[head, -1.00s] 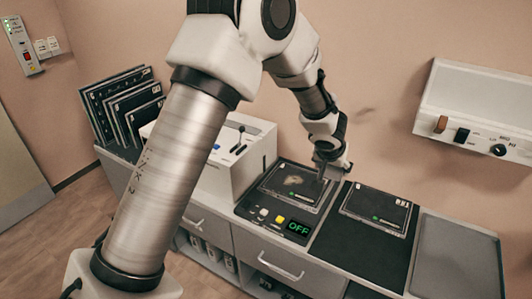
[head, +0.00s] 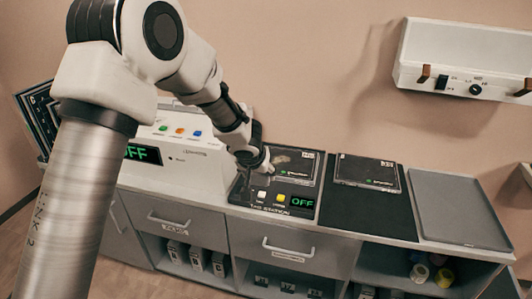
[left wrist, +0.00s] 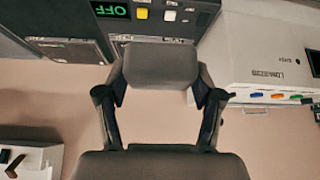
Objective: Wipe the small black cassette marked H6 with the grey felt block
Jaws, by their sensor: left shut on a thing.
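My left gripper (head: 257,165) is at the left edge of the station with the OFF display. In the left wrist view its fingers (left wrist: 160,95) are shut on the grey felt block (left wrist: 160,63), which hides what lies behind it. A black cassette (head: 305,172) lies on the station with a pale smudge on its upper part. A second black cassette (head: 367,171) lies on the dark mat to its right, with no clear smudge. The cassette labels are too small to read, so I cannot tell which is H6. My right gripper is out of view.
A white unit (head: 185,150) with coloured buttons and an OFF display stands left of the station. More dark cassettes stand in a rack (head: 38,118) at far left. An empty grey tray (head: 463,212) lies at right. A white wall panel (head: 468,60) hangs above.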

